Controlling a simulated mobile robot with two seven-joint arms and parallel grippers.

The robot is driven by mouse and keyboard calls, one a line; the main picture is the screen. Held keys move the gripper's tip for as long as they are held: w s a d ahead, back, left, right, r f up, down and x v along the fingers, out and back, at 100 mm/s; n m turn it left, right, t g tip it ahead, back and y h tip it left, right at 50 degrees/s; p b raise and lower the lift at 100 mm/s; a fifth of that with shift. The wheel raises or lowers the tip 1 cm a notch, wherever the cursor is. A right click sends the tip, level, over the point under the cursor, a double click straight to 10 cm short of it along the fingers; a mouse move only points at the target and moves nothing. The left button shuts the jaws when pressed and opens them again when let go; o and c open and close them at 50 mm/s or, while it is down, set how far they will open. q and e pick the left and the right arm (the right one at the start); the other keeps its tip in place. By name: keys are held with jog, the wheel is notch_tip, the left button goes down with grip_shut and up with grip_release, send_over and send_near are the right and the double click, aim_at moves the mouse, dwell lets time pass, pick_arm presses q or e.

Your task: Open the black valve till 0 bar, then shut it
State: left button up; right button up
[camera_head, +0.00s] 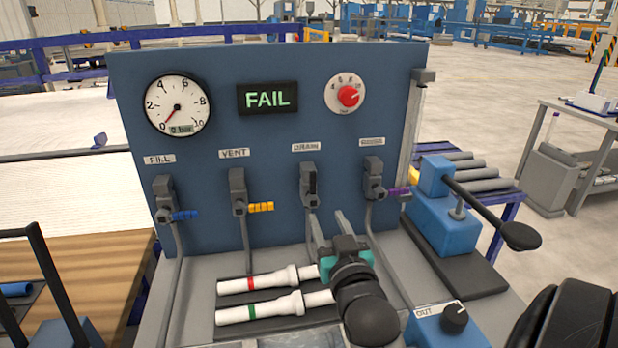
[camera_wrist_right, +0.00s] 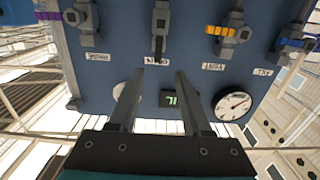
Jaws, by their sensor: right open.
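The black valve (camera_head: 311,184) is third from the left on the blue panel, under the DRAIN label. Its black handle stands upright, in line with the valve body. It also shows in the upside-down right wrist view (camera_wrist_right: 159,38). The round gauge (camera_head: 178,106) has its red needle near 0, and its small readout appears to say 0 bar. My right gripper (camera_head: 327,225) is open and empty below and in front of the black valve. In the wrist view its two fingers (camera_wrist_right: 157,85) point towards the valve, apart from it. My left gripper is not in view.
Blue (camera_head: 184,215), yellow (camera_head: 261,207) and purple (camera_head: 397,193) valve handles stick out sideways. A display (camera_head: 267,98) reads FAIL. A red knob (camera_head: 348,96) is right of it. White pipes (camera_head: 262,283) lie below my right gripper. A long-levered blue device (camera_head: 445,220) stands right.

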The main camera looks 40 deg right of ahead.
aim_at(313, 182)
jog(key=b+x, duration=0.1)
jog(key=x, duration=1.2)
jog(key=shift+w+d+r+b, duration=0.15)
jog(key=shift+d+r+b, duration=0.05)
jog(key=shift+d+b, duration=0.15)
jog(key=shift+x, duration=0.8)
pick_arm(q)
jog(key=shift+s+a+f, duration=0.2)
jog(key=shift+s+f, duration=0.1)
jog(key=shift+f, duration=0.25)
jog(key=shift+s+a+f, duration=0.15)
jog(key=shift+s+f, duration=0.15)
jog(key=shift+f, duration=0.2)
pick_arm(e)
jog(key=shift+c, duration=0.4)
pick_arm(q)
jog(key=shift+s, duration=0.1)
pick_arm(e)
grip_shut()
